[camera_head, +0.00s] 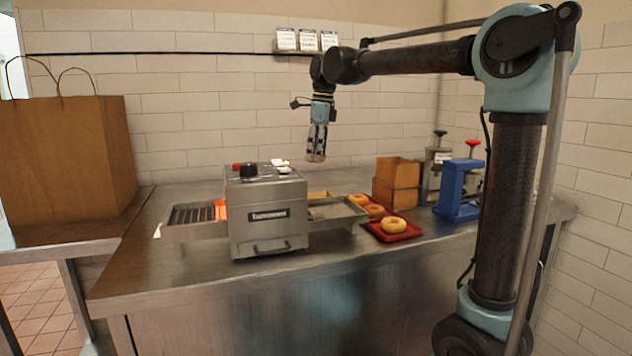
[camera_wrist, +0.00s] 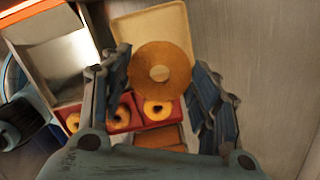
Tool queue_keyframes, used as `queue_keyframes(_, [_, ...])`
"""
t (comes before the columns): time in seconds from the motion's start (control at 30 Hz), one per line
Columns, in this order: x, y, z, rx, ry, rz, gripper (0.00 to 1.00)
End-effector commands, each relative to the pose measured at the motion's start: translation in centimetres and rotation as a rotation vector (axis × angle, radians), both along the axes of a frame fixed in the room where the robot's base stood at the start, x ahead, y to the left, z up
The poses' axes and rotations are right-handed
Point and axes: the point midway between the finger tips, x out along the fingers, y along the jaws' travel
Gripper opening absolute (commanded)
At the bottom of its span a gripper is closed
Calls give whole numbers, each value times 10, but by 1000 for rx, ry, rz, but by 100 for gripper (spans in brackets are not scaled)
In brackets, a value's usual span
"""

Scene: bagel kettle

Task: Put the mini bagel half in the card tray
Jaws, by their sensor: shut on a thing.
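The mini bagel half (camera_wrist: 142,77), a flat brown ring, is held between the fingers of my gripper (camera_wrist: 160,92) in the wrist view. In the head view my gripper (camera_head: 317,150) hangs in the air, above and behind the toaster's right side, with the bagel half (camera_head: 316,156) edge-on at its fingertips. The pale card tray (camera_wrist: 150,22) shows beyond the bagel half in the wrist view, partly hidden by it. In the head view only a small tan piece of what looks like the card tray (camera_head: 318,194) shows behind the toaster.
A steel toaster (camera_head: 268,215) stands mid-counter, its metal chute (camera_head: 335,213) reaching right. A red tray (camera_head: 410,234) with bagels lies beside the chute. A brown box (camera_head: 397,183), a blue device (camera_head: 458,190) and dispensers stand at the right. A paper bag (camera_head: 70,155) stands far left.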

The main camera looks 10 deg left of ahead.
Motion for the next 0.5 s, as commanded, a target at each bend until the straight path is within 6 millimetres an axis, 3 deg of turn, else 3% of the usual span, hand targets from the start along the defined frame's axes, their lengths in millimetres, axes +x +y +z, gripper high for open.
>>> queue_keyframes(0.1, [-1, 3, -10, 0, 1, 12, 40])
queue_keyframes(0.33, [-2, 5, -62, 0, 0, 60, 40])
queue_keyframes(0.5, [-4, 3, -86, 0, 0, 84, 40])
